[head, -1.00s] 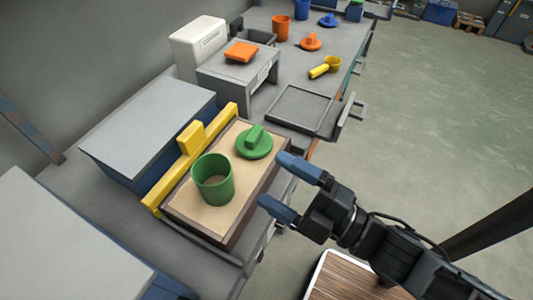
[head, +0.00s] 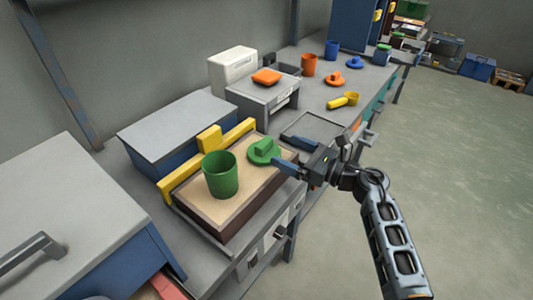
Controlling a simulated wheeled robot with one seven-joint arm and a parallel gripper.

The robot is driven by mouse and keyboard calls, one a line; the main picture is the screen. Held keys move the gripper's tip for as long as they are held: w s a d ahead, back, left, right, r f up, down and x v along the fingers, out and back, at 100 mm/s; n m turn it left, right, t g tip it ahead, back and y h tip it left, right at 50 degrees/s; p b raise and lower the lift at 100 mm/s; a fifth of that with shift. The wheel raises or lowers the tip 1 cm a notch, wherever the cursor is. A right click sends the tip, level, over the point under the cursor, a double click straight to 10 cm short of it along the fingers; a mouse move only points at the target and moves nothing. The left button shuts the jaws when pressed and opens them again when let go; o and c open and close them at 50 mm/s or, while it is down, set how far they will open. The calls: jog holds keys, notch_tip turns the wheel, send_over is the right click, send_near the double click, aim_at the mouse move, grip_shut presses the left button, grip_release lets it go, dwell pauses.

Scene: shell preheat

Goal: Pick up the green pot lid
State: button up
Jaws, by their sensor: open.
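The green pot lid (head: 263,153), a round disc with a block handle, is on the tan top of a dark-sided box (head: 245,195), behind and right of the green pot (head: 220,178). It may be slightly tilted; I cannot tell for sure. The open-topped pot stands upright. My gripper (head: 279,150) comes in from the right, open, its two blue fingers apart. The fingertips are close to the right side of the lid. I cannot tell whether they touch it, and nothing shows held between them.
A yellow bar (head: 184,177) with a raised block runs along the box's far left edge. A grey-topped blue case (head: 175,120) stands behind it. A shallow grey tray (head: 318,126) lies beyond my gripper. Orange, blue and yellow items stand further along the bench. Floor at right is open.

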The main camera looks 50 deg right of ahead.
aim_at(268, 145)
jog(key=w, duration=0.2)
jog(key=w+p, duration=0.1)
jog(key=w, duration=0.1)
jog(key=w+a, duration=0.1)
jog(key=w, duration=0.1)
jog(key=shift+w+f, duration=0.3)
jog(key=shift+f, duration=0.1)
jog(key=shift+c, duration=0.2)
jog(key=c, duration=1)
